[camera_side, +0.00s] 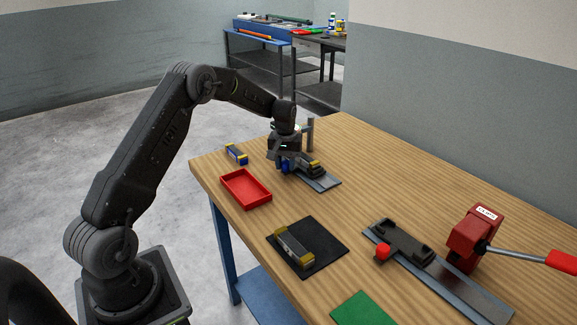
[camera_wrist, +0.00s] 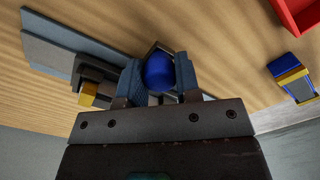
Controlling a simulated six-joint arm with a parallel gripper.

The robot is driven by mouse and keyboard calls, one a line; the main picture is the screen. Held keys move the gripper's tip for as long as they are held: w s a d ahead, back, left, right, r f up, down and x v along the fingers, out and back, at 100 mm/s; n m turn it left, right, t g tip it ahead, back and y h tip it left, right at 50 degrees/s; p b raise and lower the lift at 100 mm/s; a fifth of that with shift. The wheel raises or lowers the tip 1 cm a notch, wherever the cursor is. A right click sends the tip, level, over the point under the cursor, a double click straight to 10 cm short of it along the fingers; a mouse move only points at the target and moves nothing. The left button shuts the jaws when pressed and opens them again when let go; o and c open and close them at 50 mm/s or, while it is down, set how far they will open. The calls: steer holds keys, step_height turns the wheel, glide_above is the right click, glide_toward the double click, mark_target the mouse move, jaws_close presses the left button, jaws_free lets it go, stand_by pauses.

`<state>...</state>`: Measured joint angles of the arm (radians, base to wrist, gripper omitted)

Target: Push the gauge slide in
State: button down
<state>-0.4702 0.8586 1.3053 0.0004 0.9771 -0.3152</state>
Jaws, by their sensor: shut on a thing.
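The gauge is a grey rail (camera_side: 323,183) at the far left part of the table, with a dark block with a yellow part (camera_side: 313,168) on it. A blue knob (camera_side: 285,167), which I take to be the gauge slide's knob, sits by the block. My gripper (camera_side: 284,160) is down at this gauge. In the wrist view its two fingers (camera_wrist: 160,78) are shut on the blue knob (camera_wrist: 159,72), one on each side. The rail (camera_wrist: 62,48) and block (camera_wrist: 92,90) lie to the left there. The slide's body is mostly hidden by my gripper.
A red tray (camera_side: 246,202) and a blue-and-yellow block (camera_side: 236,154) lie near the left edge. A black mat (camera_side: 330,246) holds another yellow-ended block (camera_side: 294,246). A second rail (camera_side: 450,282) with a red knob (camera_side: 382,252) and a red lever device (camera_side: 470,236) stand right. A green mat (camera_side: 363,308) is in front.

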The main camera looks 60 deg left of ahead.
steer(key=c, duration=0.8)
jaws_free()
step_height(320, 180, up, 14)
steer(key=shift+f, duration=0.1)
